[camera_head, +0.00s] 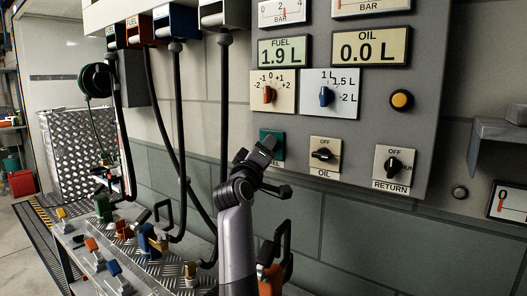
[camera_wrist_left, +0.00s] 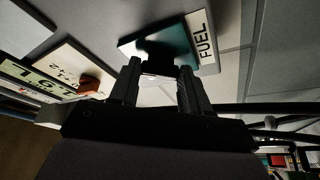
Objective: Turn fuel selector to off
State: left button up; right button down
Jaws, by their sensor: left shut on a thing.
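The fuel selector is a teal plate (camera_head: 279,152) on the grey panel, with a label below that is partly covered. My left gripper (camera_head: 266,146) is in front of it and hides its knob in the head view. In the left wrist view, the teal plate (camera_wrist_left: 183,41) carries a FUEL label (camera_wrist_left: 204,38). There, my left gripper (camera_wrist_left: 159,68) is shut with its fingers on either side of the dark selector knob (camera_wrist_left: 158,55). The knob is in shadow, so its pointing direction cannot be read. My right gripper is not in view.
The OIL selector (camera_head: 322,155) and RETURN selector (camera_head: 394,164) are to the right. Above are an orange dial (camera_head: 268,95), a blue dial (camera_head: 325,96), and displays reading fuel 1.9 L (camera_head: 284,52) and oil 0.0 L (camera_head: 370,47). Hoses hang left over a metal bench (camera_head: 150,268) with several coloured fittings.

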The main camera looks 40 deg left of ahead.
pick_arm(q)
jog(key=shift+d+r+n+g, duration=0.1)
jog(key=shift+n+g, duration=0.35)
jog(key=shift+n, duration=0.8)
jog(key=shift+a+r+n+g, duration=0.1)
jog(key=shift+n+g, duration=0.4)
jog(key=shift+n, duration=0.8)
jog(key=shift+d+r+n+g, duration=0.1)
jog(key=shift+n+g, duration=0.35)
jog(key=shift+n, duration=0.8)
jog(key=o, duration=1.1)
jog(key=shift+c, duration=0.2)
jog(key=shift+s, duration=0.1)
